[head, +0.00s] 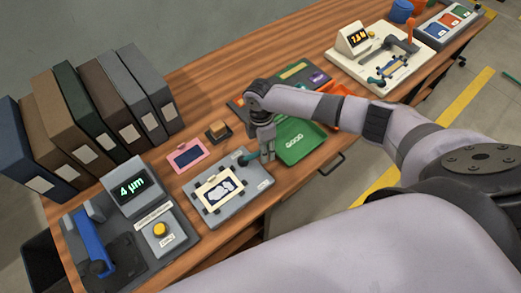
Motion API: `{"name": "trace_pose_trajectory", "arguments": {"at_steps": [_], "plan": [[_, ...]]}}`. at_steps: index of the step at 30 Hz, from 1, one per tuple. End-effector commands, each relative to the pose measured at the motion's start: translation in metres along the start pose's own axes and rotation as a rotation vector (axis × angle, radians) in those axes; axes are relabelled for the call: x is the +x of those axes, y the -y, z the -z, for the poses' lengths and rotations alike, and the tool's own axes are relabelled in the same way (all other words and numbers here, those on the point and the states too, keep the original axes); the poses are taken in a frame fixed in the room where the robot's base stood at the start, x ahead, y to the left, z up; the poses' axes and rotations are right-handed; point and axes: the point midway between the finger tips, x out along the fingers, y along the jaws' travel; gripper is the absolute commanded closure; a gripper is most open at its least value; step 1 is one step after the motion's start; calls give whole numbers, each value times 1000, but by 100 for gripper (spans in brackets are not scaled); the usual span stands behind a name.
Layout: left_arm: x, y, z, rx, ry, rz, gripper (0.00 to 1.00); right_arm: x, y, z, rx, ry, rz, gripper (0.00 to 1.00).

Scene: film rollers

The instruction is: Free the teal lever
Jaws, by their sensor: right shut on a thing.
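A grey device (262,184) with a cream-framed plate (220,189) sits near the table's front edge. A teal lever (245,159) sticks out at its upper right corner. My right gripper (267,154) points down at the lever's outer end and is shut on it; the fingers hide that end. A second teal lever (375,80) is on the white machine (343,59) farther right. My left gripper is not in view.
A green tray (300,152) lies just right of my gripper. A pink-framed card (188,156) and a small brown block (217,128) lie behind the device. A measuring unit (130,187) reading 4 µm and several binders (75,117) stand at left.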

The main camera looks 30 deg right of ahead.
Motion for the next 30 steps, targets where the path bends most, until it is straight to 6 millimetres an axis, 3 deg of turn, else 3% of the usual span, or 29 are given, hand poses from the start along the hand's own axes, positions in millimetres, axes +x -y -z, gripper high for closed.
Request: {"name": "trace_pose_trajectory", "arguments": {"at_steps": [14,15,24,30], "plan": [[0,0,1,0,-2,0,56,-2,-1,-1,-7,-1,-5,100],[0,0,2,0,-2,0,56,-2,-1,-1,-7,-1,-5,75],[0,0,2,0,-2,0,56,-1,0,-1,-7,0,-2,55],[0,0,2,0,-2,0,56,0,0,-1,-7,1,-1,55]]}}
